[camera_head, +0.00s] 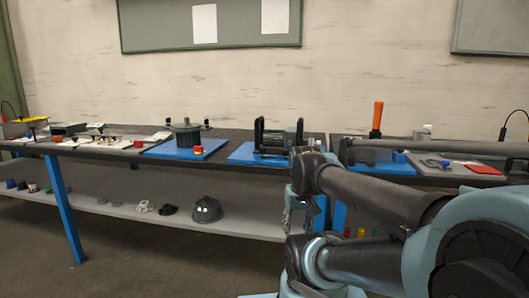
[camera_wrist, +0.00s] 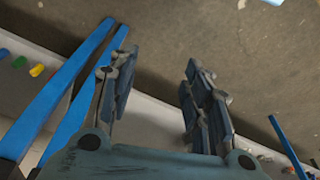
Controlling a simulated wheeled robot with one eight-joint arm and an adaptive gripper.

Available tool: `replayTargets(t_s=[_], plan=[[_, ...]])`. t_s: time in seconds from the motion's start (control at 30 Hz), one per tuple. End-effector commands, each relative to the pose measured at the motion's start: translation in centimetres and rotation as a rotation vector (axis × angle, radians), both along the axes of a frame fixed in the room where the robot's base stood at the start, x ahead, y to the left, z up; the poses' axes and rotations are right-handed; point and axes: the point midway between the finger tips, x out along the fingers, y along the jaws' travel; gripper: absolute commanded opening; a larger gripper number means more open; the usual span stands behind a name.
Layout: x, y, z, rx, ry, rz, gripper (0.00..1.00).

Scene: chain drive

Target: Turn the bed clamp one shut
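I cannot tell for sure which part is bed clamp one. A dark frame with two upright handles (camera_head: 278,137) stands on a blue base plate (camera_head: 243,152) at the middle of the bench. An upright orange handle (camera_head: 377,116) stands to its right, beside a long grey bar, partly hidden by my arm. In the wrist view my gripper (camera_wrist: 158,62) is open, its two dark fingers well apart with nothing between them. Floor and a pale shelf show beyond the fingers. No clamp is in the wrist view. In the head view my arm crosses the right side and the fingers are not clear.
A dark lidded cylinder (camera_head: 184,133) and a red-and-yellow button (camera_head: 198,150) stand on another blue plate. Small parts lie on the bench's left. The lower shelf (camera_head: 108,202) holds a dark round part (camera_head: 206,210). Blue legs (camera_head: 63,208) support the bench. Open floor lies in front.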

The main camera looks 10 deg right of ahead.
Motion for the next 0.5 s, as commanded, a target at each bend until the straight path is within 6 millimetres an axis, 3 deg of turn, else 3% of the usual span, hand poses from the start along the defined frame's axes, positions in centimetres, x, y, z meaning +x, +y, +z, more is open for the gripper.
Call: replayTargets(t_s=[0.2, 0.5], plan=[[5.0, 0.4, 7.0, 0.010, 0.025, -0.040, 0.48], [12.6, 1.2, 15.5, 0.021, 0.061, -0.102, 0.48]])
